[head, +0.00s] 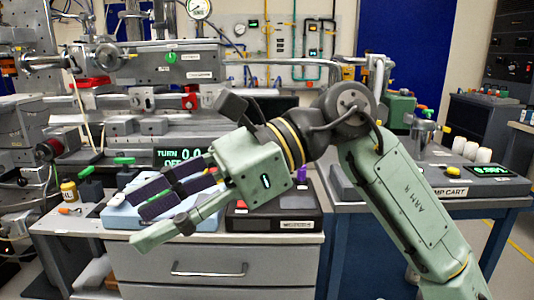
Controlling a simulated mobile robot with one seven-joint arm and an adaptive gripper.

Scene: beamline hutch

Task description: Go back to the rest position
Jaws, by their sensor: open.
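My gripper (128,217) is in the head view, left of centre, at the end of my pale green arm. Its two fingers with dark pads point down and to the left, spread apart, and I see nothing held between them. It hangs in front of a light blue case (118,216) on the drawer cabinet's top and hides part of it. I cannot tell how far above the top the fingers are. My arm comes in from the lower right and bends at the middle of the view.
The drawer cabinet (265,258) stands below, with a black box (288,220) on top. A pump cart (482,190) with a green display stands at the right. Beamline pipes and clamps crowd the left.

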